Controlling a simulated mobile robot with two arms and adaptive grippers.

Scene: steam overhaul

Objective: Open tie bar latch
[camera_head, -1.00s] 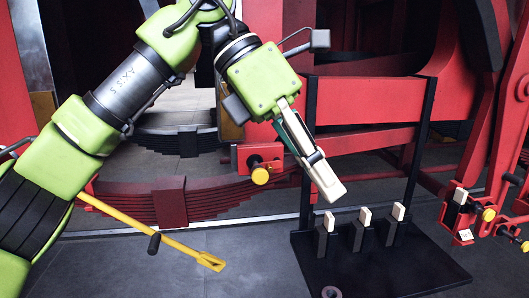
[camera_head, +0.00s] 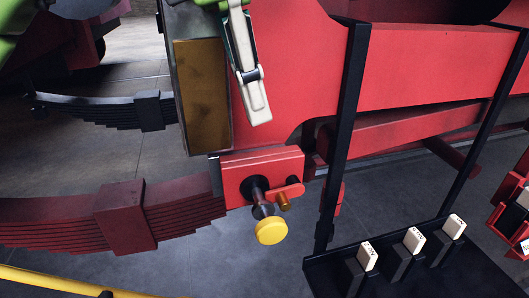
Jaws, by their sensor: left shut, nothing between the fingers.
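The tie bar latch appears to be the red block (camera_head: 234,180) at the lower middle, on the end of the red frame. A dark pin with a round yellow knob (camera_head: 271,231) sticks out of it towards me. A small red lever (camera_head: 293,189) with a brass-coloured pin (camera_head: 284,203) sits beside the dark pin. My left gripper (camera_head: 259,118) hangs from the top, shut and empty. In the picture its tips are above the block, with a gap between them. My right gripper is out of view.
A black rack (camera_head: 312,266) with upright posts and several white-tagged pegs stands at the lower right. A yellow bar (camera_head: 60,281) crosses the lower left. Grey floor shows between them.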

